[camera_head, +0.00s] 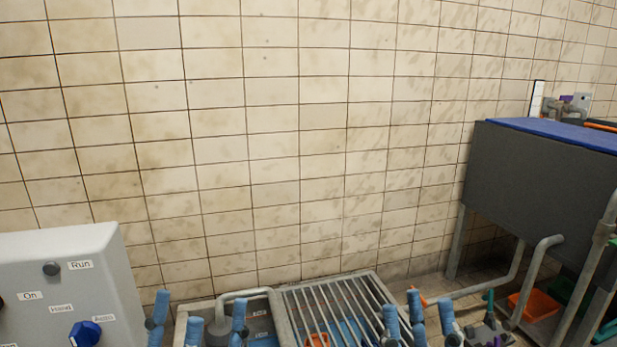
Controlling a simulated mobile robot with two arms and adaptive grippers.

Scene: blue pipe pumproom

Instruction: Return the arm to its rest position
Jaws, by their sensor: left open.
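My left gripper (199,318) shows at the bottom edge, left of centre. Its blue fingertips point up and stand apart, with nothing seen between them. My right gripper (419,314) shows at the bottom edge, right of centre. Its blue fingertips also point up, closer together, and no held thing is seen there. The palms and most of both arms are cut off below the picture, so the arms' pose is mostly hidden.
A grey control box (60,290) with labels and a blue knob (85,332) stands at lower left. A metal grate (335,300) lies behind the grippers. A grey tank (540,180) and pipes (530,270) stand at right. The tiled wall (270,130) is bare.

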